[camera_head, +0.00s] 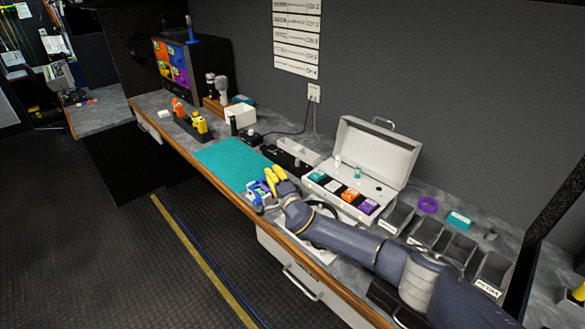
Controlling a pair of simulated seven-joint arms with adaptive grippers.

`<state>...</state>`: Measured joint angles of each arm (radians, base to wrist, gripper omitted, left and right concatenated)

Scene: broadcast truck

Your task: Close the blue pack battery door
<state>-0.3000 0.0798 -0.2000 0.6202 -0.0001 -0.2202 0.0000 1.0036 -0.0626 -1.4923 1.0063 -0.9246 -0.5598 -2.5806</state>
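A small blue and white device (256,189), which looks like the blue pack, is on the worktop at the front edge of the teal mat. Its battery door is too small to make out. My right gripper (272,177), with yellow fingers, is right beside the pack and overlaps its upper right side in the picture. I cannot tell whether the fingers touch it or how far apart they are. My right arm comes in from the lower right and covers part of the counter. My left gripper is not in view.
The teal mat (226,164) is mostly bare left of the pack. An open white case (372,155) with teal, orange and purple packs stands behind my arm. Grey labelled bins (493,271) line the right. Orange and yellow items (190,117) stand in a dark rack at left.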

